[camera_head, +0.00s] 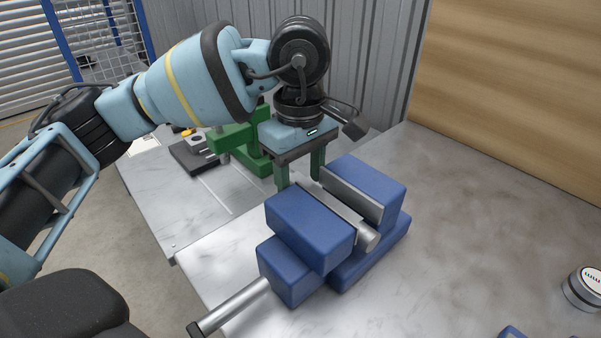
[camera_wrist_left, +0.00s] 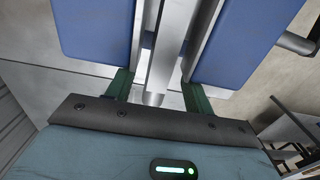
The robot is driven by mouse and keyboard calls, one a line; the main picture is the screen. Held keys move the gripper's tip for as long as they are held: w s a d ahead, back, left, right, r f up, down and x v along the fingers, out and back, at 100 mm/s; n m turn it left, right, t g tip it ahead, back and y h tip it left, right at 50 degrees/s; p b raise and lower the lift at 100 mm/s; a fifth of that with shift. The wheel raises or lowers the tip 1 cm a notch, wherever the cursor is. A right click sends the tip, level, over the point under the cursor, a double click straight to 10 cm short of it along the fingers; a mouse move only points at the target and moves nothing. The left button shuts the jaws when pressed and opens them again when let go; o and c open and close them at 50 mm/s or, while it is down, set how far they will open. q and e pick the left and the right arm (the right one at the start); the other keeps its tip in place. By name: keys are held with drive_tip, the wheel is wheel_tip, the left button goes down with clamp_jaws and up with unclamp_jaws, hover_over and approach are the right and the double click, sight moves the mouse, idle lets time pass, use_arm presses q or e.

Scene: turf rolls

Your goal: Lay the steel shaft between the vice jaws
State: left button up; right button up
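The blue vice (camera_head: 310,232) stands on the bench in the head view, with its two jaws apart. The bright steel shaft (camera_head: 338,214) lies lengthwise between the jaws, its near end sticking out at the right front. My left gripper (camera_head: 300,172) is above the far end of the vice, pointing down, with green fingers. In the left wrist view the fingers (camera_wrist_left: 158,92) are open on either side of the shaft (camera_wrist_left: 165,65), with a gap visible on each side. The vice (camera_wrist_left: 245,40) fills the top of that view. My right gripper is not in view.
The vice's steel handle (camera_head: 232,306) sticks out at the front left. A green press-like stand (camera_head: 232,137) is behind my left gripper. A round silver device (camera_head: 583,288) sits at the right edge. The bench top right of the vice (camera_head: 465,215) is clear.

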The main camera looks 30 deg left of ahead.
use_arm(q)
drive_tip(key=shift+f, duration=0.15)
drive_tip(key=shift+r, duration=4.05)
